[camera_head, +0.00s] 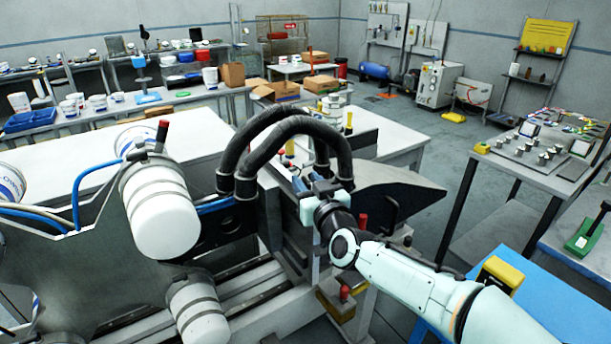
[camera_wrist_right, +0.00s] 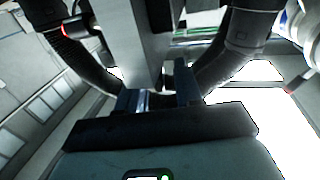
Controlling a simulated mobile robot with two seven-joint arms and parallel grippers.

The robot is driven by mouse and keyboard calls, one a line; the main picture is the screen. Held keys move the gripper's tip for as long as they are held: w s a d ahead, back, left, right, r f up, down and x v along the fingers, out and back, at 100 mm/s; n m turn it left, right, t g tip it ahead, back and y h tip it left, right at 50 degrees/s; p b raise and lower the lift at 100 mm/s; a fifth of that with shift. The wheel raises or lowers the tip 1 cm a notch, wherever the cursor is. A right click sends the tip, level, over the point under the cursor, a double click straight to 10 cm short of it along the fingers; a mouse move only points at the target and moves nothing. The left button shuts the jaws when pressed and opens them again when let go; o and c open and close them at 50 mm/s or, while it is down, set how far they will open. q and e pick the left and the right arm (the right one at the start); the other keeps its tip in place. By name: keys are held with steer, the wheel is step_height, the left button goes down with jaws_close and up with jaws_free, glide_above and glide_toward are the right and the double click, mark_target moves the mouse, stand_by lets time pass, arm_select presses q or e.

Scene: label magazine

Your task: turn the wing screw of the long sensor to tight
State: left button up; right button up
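Whether a finger touches anything is unclear. My left gripper is out of view.
The black hoses arch tightly around the gripper; in the wrist view one hose (camera_wrist_right: 240,40) passes on the right. White cylinders (camera_head: 160,212) stand at the left. A red-topped knob (camera_head: 363,222) is just right of the gripper. A blue-topped table (camera_head: 555,305) is at the lower right.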

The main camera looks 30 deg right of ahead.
steer(key=shift+w+d, duration=0.1)
steer(key=shift+w, duration=0.6)
jaws_close()
